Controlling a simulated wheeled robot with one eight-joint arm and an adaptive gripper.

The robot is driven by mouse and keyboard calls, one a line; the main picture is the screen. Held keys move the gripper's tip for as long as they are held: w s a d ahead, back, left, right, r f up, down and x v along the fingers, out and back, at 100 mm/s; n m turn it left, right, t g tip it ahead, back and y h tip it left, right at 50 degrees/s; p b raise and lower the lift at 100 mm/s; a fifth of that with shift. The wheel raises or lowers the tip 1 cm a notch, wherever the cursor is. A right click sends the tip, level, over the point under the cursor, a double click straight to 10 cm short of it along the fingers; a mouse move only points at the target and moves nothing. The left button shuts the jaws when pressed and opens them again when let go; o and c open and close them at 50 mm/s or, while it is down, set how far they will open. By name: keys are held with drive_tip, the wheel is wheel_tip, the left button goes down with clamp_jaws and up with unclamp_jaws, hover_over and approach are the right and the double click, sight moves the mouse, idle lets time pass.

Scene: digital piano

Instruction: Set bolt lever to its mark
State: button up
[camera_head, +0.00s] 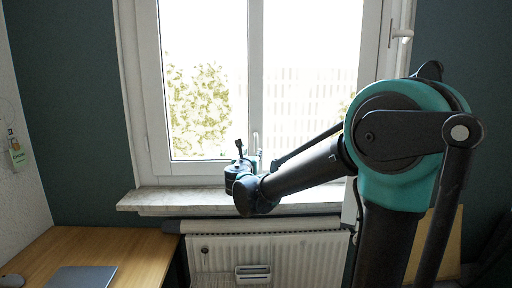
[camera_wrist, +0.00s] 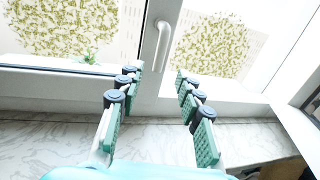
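A white lever handle (camera_wrist: 163,42) is on the white window frame in the wrist view. It runs nearly upright in the picture, and its lower end lies between and just beyond my fingertips. In the head view a small pale lever (camera_head: 256,139) shows low on the middle window post. My gripper (camera_wrist: 159,76) is open, with its two green-padded fingers apart on either side of the lever's line and nothing between the pads. In the head view my gripper (camera_head: 252,163) is mostly hidden by my wrist at the sill. I cannot make out a mark.
A marble sill (camera_head: 160,197) runs under the window, above a white radiator (camera_head: 315,258). Another window handle (camera_head: 401,34) is at upper right. A wooden desk (camera_head: 120,245) with a grey laptop (camera_head: 82,277) stands at left.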

sight(256, 146)
drive_tip(key=w, duration=0.3)
drive_tip(key=w+d, duration=0.1)
drive_tip(key=w, duration=0.3)
drive_tip(key=w+d, duration=0.1)
drive_tip(key=w, duration=0.2)
drive_tip(key=shift+w+d, duration=0.1)
drive_tip(key=shift+w, duration=0.2)
clamp_jaws()
